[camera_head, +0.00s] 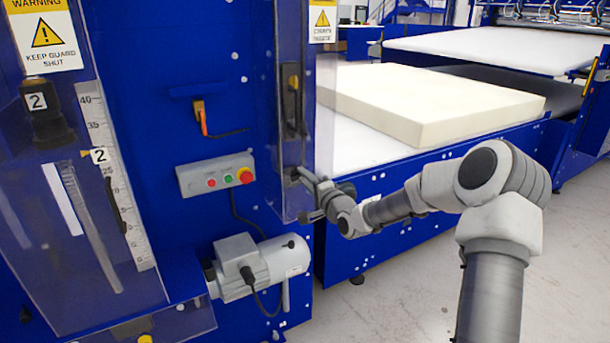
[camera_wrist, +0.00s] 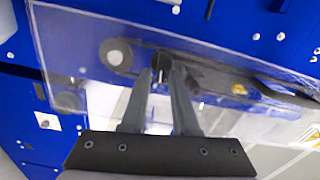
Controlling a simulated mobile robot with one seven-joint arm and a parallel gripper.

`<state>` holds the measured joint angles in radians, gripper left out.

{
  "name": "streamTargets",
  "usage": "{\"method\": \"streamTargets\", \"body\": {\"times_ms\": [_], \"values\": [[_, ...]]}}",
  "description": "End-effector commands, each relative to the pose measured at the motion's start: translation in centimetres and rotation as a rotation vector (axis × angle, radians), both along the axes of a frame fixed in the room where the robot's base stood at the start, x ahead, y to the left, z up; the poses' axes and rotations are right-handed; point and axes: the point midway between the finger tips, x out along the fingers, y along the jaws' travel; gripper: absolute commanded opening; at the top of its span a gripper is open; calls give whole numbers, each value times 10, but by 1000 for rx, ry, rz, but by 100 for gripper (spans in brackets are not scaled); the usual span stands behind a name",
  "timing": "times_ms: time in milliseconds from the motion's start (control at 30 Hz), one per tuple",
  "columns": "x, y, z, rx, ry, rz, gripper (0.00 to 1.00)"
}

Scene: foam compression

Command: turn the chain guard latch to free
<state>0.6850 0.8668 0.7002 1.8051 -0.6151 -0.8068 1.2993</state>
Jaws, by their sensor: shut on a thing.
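The chain guard (camera_head: 288,195) is a tall clear panel on the blue machine's right edge. It also shows in the wrist view (camera_wrist: 60,50), where a dark chain or belt with a round pale hub lies behind it. The latch (camera_wrist: 160,62) is a small dark piece at the guard, seen between my fingertips. My gripper (camera_head: 302,178) is at the lower part of the guard, and in the wrist view its two fingers (camera_wrist: 162,78) are closed on the latch. The fingers and arm mostly hide the latch in the head view, and its exact angle is unclear.
A control box (camera_head: 215,175) with red and green buttons and a grey motor (camera_head: 255,265) are left of my gripper. A foam block (camera_head: 430,105) lies on the conveyor bed behind my arm. The floor (camera_head: 400,290) at lower right is clear.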

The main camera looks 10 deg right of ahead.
Motion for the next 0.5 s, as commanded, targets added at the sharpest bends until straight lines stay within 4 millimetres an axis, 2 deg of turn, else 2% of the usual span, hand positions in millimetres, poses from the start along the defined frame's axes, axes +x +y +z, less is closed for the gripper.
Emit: {"method": "streamTargets", "body": {"times_ms": [200, 500], "values": [[-1, 2, -2, 103, 36, 5, 0], [-1, 2, -4, 159, 54, 5, 0]]}}
